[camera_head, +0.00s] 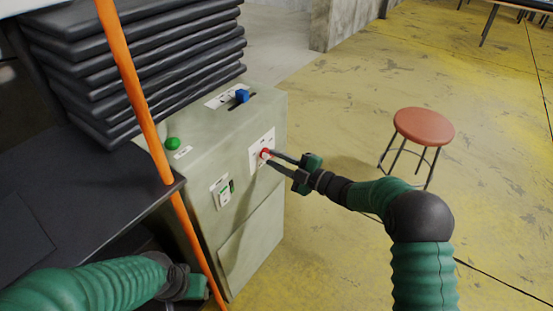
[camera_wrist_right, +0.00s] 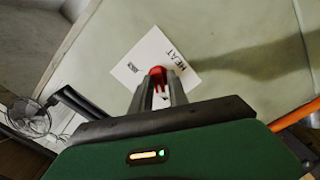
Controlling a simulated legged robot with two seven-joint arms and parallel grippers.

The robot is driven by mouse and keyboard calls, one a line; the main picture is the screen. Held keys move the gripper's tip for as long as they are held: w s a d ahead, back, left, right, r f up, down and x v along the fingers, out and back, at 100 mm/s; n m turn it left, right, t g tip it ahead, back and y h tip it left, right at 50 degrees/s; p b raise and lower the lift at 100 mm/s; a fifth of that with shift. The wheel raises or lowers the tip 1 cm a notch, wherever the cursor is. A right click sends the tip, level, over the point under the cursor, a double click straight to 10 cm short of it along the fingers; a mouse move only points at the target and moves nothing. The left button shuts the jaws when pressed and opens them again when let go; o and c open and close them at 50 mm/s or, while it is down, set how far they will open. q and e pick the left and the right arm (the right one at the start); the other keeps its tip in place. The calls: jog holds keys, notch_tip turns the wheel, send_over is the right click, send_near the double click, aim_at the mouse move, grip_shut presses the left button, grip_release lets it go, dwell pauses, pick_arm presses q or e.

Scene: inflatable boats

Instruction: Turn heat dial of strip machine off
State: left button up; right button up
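The strip machine (camera_head: 190,120) is a pale green-grey cabinet in the head view. Its red heat dial (camera_head: 265,153) sits on a white plate on the right-hand face. In the wrist view the red dial (camera_wrist_right: 157,72) is on the white plate marked HEAT (camera_wrist_right: 153,50). My right gripper (camera_head: 270,158) has its fingers apart, with the tips at the dial, one on each side. The fingers partly hide the dial in the wrist view, and I cannot tell whether they touch it. My left gripper (camera_head: 190,283) is low in the head view, in front of the cabinet; its fingers are not clear.
A green button (camera_head: 173,143), a blue lever (camera_head: 242,96) and a small switch (camera_head: 223,193) are on the machine. Stacked black slabs (camera_head: 135,50) and a dark table (camera_head: 90,190) are at left. An orange pole (camera_head: 140,90) crosses in front. A red stool (camera_head: 424,126) stands on open yellow floor.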

jog(key=o, duration=0.3)
jog(key=shift+f, duration=0.1)
jog(key=shift+s+d+r, duration=0.1)
jog(key=shift+d+r, duration=0.1)
jog(key=shift+d, duration=0.15)
jog(key=p+v, duration=0.4)
jog(key=v, duration=1.2)
jog(key=shift+s+d+f, duration=0.1)
